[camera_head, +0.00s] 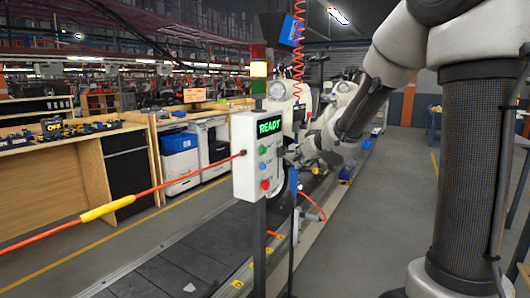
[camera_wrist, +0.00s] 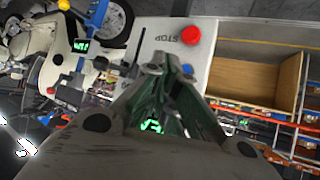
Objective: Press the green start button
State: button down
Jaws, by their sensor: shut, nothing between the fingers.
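The white control box (camera_head: 245,165) stands on a post and its display (camera_head: 269,126) reads READY in green. Below it on the front are a green button (camera_head: 262,150), a blue button (camera_head: 262,166) and a red button (camera_head: 265,185). My gripper (camera_head: 287,154) is at the right side of the box, close to the green button's height; contact cannot be told. In the wrist view my shut, empty fingers (camera_wrist: 164,62) lie across the box face, beside the blue button (camera_wrist: 187,68) and the red STOP button (camera_wrist: 190,35). The green button is not visible there; green glow shows between the fingers.
The dark slat conveyor (camera_head: 170,272) runs behind the box. An orange cord with a yellow sleeve (camera_head: 108,207) stretches to the left from the box. A red coiled hose (camera_head: 298,50) hangs above. The grey floor at right is clear.

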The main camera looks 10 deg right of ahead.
aim_at(264, 150)
jog(key=w+a, duration=0.6)
dwell(0.7)
jog(key=shift+w+a, duration=0.2)
dwell(1.3)
jog(key=shift+w+a, duration=0.15)
jog(key=shift+w, duration=0.05)
